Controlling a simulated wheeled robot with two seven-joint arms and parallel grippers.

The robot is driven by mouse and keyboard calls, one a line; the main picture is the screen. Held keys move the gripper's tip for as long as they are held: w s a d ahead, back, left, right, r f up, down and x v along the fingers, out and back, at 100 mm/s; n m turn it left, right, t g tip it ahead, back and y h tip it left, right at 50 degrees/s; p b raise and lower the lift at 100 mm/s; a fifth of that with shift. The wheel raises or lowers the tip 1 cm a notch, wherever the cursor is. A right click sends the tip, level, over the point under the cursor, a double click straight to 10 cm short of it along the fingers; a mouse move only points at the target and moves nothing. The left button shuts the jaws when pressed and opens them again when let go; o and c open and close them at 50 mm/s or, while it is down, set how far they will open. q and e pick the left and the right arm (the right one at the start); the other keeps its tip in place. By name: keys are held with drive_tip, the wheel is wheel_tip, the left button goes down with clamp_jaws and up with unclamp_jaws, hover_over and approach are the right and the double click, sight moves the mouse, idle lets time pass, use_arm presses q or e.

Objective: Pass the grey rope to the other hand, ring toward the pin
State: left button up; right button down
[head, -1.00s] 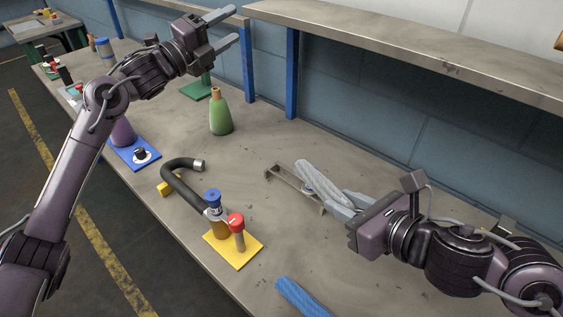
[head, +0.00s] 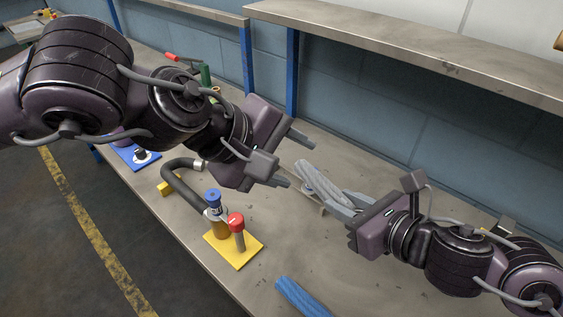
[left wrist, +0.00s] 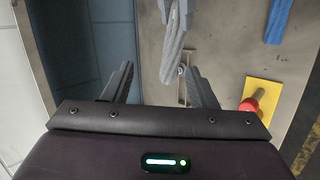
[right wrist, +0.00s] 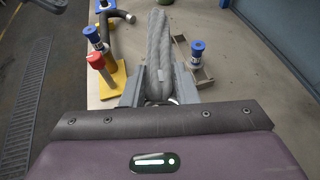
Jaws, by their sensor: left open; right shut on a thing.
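The grey rope (head: 322,182) is a thick bundled hank held above the bench. My right gripper (head: 343,203) is shut around its near part. In the right wrist view the rope (right wrist: 158,45) stands up from between the fingers, with a small pale band near them. My left gripper (head: 300,163) is open at the rope's far end. In the left wrist view the rope's free end (left wrist: 171,66) lies between the spread fingers, with space on both sides. I cannot make out a ring or the pin for certain.
A wooden bracket (right wrist: 205,72) lies on the bench below the rope. A yellow mat (head: 246,249) carries a blue-capped bottle (head: 214,213) and a red-capped tube (head: 237,229). A black hose (head: 178,183) curves beside them. A blue rope (head: 300,297) lies at the front. A shelf (head: 420,50) overhangs the back.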

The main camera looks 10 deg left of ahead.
sight(324, 181)
use_arm(q)
drive_tip(key=shift+m+y, duration=0.3)
drive_tip(key=shift+m, duration=0.1)
drive_tip(key=x, duration=1.2)
drive_tip(key=shift+s+a+f, duration=0.2)
drive_tip(key=shift+a+f, duration=0.15)
drive_tip(key=shift+f, duration=0.1)
drive_tip(key=shift+r, duration=0.1)
drive_tip(key=c, duration=1.1)
drive_tip(key=shift+r, duration=0.1)
clamp_jaws()
use_arm(e)
drive_tip(key=c, duration=1.1)
unclamp_jaws()
drive_tip(key=shift+f, duration=0.1)
drive_tip(key=shift+o, duration=0.2)
